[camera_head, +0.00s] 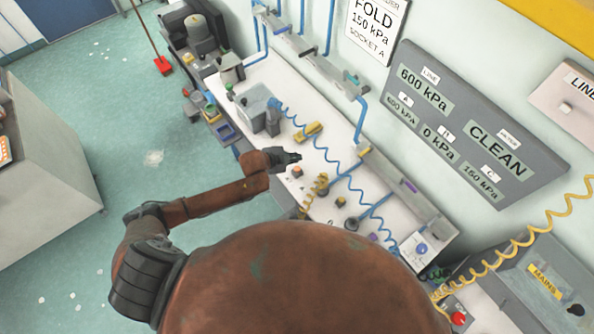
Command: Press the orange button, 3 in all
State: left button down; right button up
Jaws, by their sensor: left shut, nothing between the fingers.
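A small orange button (297,171) sits on the white bench (292,92), close to the near edge. My left gripper (296,158) is shut and empty, with its dark fingertips just above and beside the button in the picture. I cannot tell whether they touch it. My left arm reaches in from the left over the floor. My right gripper is not in view.
A wall panel (480,125) reads 600, 0 and 150 kPa and CLEAN. A red knob (458,318) is at lower right.

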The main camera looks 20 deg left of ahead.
pick_arm(q)
jog(key=b, duration=0.3)
send_over(296, 170)
notch_tip(296, 170, down, 4)
jog(key=shift+w+f, duration=0.1)
jog(key=shift+f+b, duration=0.45)
jog(key=shift+f, duration=0.3)
dwell(0.4)
jog(key=shift+f, duration=0.2)
jog(key=shift+f, duration=0.25)
